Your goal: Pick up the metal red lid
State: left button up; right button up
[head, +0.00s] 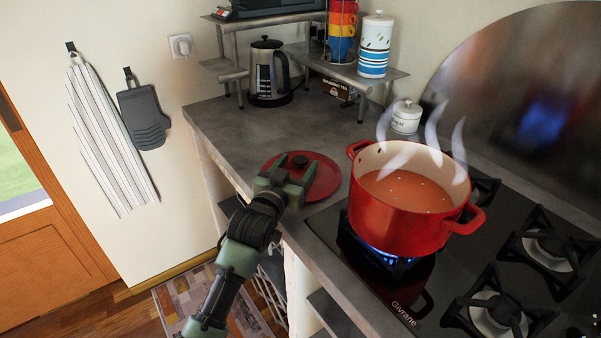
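The red metal lid (322,180) lies flat on the grey counter, left of the pot, with its dark round knob (299,162) on top. My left gripper (286,176) is at the lid's near left side and covers part of it in the picture. Its fingers look spread apart, just short of the knob, with nothing seen between them. Whether they touch the lid cannot be told. My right gripper is not in view.
A red pot (395,222) of steaming soup stands on a lit burner right of the lid. A kettle (268,75) and a shelf (345,72) with cups and a canister are behind. A white jar (406,117) stands behind the pot. The counter (235,130) behind the lid is clear.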

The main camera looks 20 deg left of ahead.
pick_arm(q)
grip_shut()
jog(key=shift+r, duration=0.1)
